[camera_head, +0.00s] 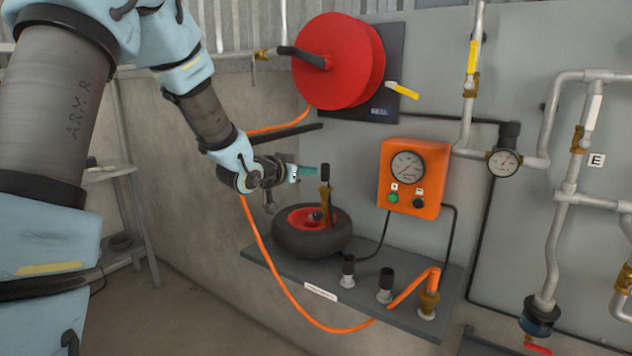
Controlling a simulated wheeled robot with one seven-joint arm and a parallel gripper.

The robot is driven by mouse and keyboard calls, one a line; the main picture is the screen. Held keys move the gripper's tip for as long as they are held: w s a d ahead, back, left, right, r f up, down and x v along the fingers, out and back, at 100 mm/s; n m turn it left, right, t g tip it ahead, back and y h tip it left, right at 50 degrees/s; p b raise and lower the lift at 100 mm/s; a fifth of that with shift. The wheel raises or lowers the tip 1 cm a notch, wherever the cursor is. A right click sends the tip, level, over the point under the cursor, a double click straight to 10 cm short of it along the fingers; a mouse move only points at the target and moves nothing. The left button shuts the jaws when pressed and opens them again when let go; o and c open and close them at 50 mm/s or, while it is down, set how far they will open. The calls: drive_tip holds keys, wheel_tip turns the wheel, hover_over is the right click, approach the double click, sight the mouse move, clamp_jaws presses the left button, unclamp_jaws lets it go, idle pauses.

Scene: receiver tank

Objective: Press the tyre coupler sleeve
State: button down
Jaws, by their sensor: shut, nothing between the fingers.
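The tyre coupler (326,197) is a brass upright fitting with a dark upper end. It stands over the small black tyre (287,240) with a red hub (304,219). I cannot tell exactly which part of it is the sleeve. My gripper (316,172) is shut and empty, with teal fingers pointing right. Its fingertips are just left of the coupler's dark top, very close in the picture. I cannot tell whether they touch. The coupler's foot is partly lost against the tyre.
The tyre sits on a dark wall shelf (322,292) with two black-topped fittings (347,270) (385,285) and a brass coupler (428,301) on an orange hose (262,250). An orange gauge box (413,178), red reel (335,62) and pipes are on the wall. A dark bar (290,133) is above the gripper.

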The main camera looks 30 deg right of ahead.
sight(323, 185)
drive_tip(key=p+x, duration=0.1)
drive_tip(key=x, duration=0.2)
drive_tip(key=shift+w+d, duration=0.15)
drive_tip(key=shift+d, duration=0.2)
wheel_tip(323, 185, down, 2)
drive_tip(key=shift+w+f+p, duration=0.1)
drive_tip(key=shift+f+p, duration=0.15)
drive_tip(key=shift+p, duration=0.25)
drive_tip(key=shift+f, duration=0.85)
drive_tip(key=shift+f, duration=0.15)
